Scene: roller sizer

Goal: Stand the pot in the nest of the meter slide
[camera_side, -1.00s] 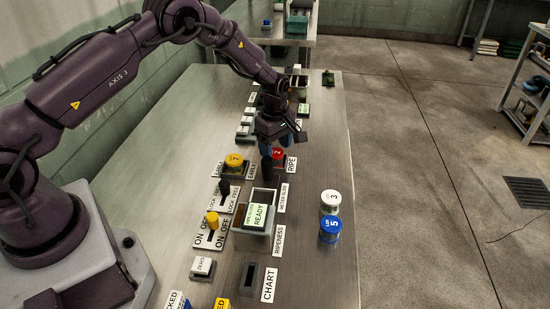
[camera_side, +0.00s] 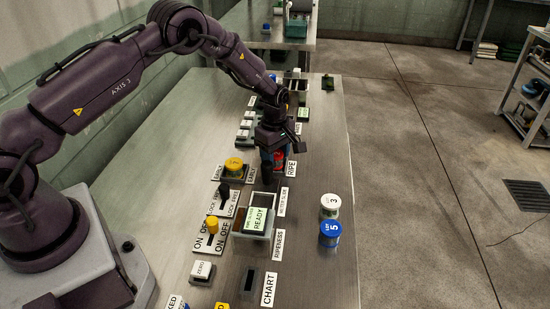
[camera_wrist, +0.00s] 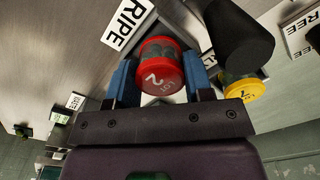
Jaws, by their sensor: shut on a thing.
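The red-lidded pot (camera_wrist: 160,68), marked 2, is between the blue fingers of my gripper (camera_wrist: 161,80) in the wrist view. My gripper (camera_side: 272,160) is shut on it. In the side view the pot (camera_side: 279,157) shows partly behind the fingers, beside the RIPE label; I cannot tell if it is clear of its seat. The meter slide (camera_side: 267,198) lies nearer the camera, beside its label, with a lit READY display (camera_side: 257,220) in front. The inside of its nest is not clear to see.
A black upright knob (camera_side: 267,178) stands close to my gripper, beside the slide; it is large in the wrist view (camera_wrist: 238,38). A yellow-lidded pot (camera_side: 234,165) sits at left. White-lidded (camera_side: 330,200) and blue-lidded (camera_side: 330,228) pots stand at right. The table's right side is mostly clear.

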